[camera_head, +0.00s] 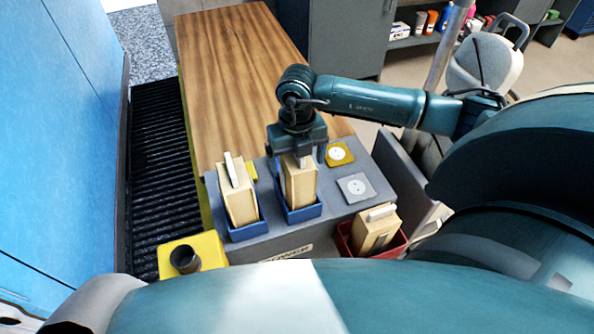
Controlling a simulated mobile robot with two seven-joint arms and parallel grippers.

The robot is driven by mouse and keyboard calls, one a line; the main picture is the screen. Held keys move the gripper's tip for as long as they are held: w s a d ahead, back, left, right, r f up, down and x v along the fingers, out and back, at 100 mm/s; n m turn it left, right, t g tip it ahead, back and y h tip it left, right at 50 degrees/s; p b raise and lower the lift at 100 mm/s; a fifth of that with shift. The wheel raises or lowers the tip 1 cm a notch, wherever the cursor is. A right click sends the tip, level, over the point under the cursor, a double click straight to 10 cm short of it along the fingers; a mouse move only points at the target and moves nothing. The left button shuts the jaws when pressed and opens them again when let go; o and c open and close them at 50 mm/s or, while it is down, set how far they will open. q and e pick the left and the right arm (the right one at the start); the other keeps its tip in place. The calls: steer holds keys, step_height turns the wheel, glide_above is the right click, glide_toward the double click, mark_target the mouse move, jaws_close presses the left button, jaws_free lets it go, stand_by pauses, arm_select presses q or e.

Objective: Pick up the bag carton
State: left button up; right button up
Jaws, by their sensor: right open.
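My right gripper (298,157) is open, pointing down over the middle tan carton (301,186). Its fingers are at either side of the carton's top; I cannot tell whether they touch it. This carton stands upright in a blue tray (302,213). A similar tan carton (239,197) with a pale strip on top stands in another blue tray (247,231) to its left. A third carton (374,232) sits tilted in a red bin (394,248) at the lower right. I cannot read which one is the bag carton. My left gripper is not in view.
The trays rest on a grey board (333,204) at the near end of a wooden table (235,60). A yellow pad (341,154) and a grey pad (356,188) with white discs lie to the right. A yellow block (210,250) with a dark cup stands at front left.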

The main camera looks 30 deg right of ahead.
steer(key=shift+c, duration=0.2)
steer(key=c, duration=1.3)
